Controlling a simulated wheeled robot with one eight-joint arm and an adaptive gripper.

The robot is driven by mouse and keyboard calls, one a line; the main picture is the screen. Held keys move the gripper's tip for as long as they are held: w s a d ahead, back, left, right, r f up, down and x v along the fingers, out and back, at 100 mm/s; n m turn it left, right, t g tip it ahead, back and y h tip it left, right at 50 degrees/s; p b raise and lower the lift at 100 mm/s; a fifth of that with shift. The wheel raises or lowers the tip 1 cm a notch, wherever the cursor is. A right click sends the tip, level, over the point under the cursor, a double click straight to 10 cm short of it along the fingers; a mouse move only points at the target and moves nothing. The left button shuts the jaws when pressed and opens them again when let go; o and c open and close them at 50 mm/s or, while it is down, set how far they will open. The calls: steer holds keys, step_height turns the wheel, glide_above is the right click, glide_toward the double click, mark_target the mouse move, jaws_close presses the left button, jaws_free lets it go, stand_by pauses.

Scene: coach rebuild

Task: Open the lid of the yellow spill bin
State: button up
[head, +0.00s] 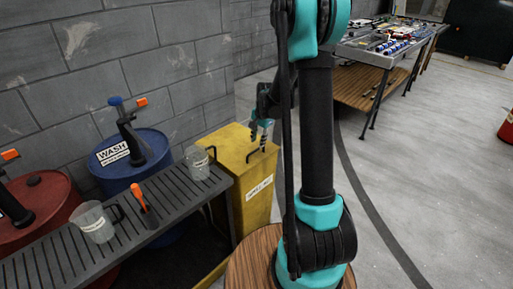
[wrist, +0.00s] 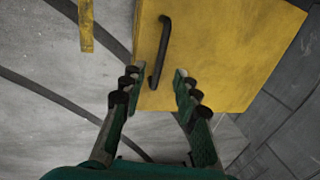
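The yellow spill bin (head: 256,204) stands on the floor beside the bench, with a white label on its front. Its flat lid (head: 228,149) is down. A dark bar handle (head: 258,151) stands on the lid; in the wrist view the handle (wrist: 161,52) runs lengthwise near the lid's edge. My gripper (head: 260,138) is above the handle. In the wrist view my gripper (wrist: 161,82) is open, with one finger on each side of the handle's near end. I cannot tell whether either finger touches it.
A slatted bench (head: 165,203) with two clear jugs and an orange-handled tool runs left of the bin. A blue WASH drum (head: 155,142) and a red drum (head: 50,203) stand behind it. A metal table (head: 370,57) stands at the back right. The right floor is mostly clear.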

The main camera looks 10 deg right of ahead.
mark_target(256, 150)
steer(key=shift+w+a+f, duration=0.15)
steer(key=shift+w+f, duration=0.05)
steer(key=shift+f, duration=1)
steer(key=shift+w+a+f, duration=0.1)
steer(key=shift+w+f, duration=0.05)
steer(key=shift+f, duration=1)
steer(key=shift+c, duration=0.4)
jaws_close()
